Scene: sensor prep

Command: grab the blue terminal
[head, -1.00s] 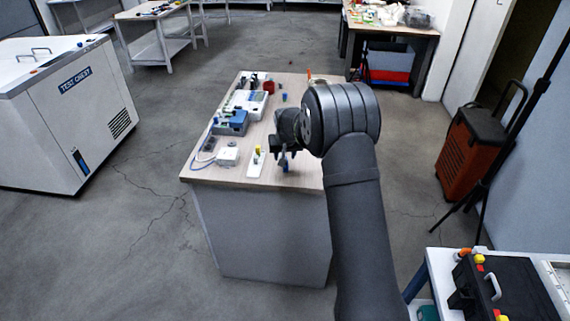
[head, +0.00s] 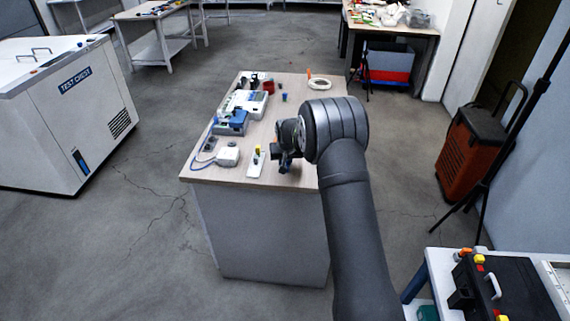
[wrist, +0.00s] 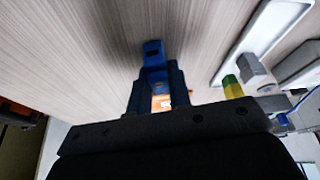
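The blue terminal (wrist: 153,52) lies at the fingertips of my gripper (wrist: 158,78) in the wrist view, close to the wooden tabletop. One finger flanks it on each side, with little or no visible gap. I cannot tell whether the fingers press on it or only surround it. A small orange patch shows between the fingers nearer the palm. In the head view my gripper (head: 285,163) is low over the near part of the workbench, and the terminal is mostly hidden by it.
A white plate (head: 255,168) with a yellow-topped part stands just left of my gripper. A cream ring (head: 319,84) lies at the far right. The middle tabletop is mostly clear.

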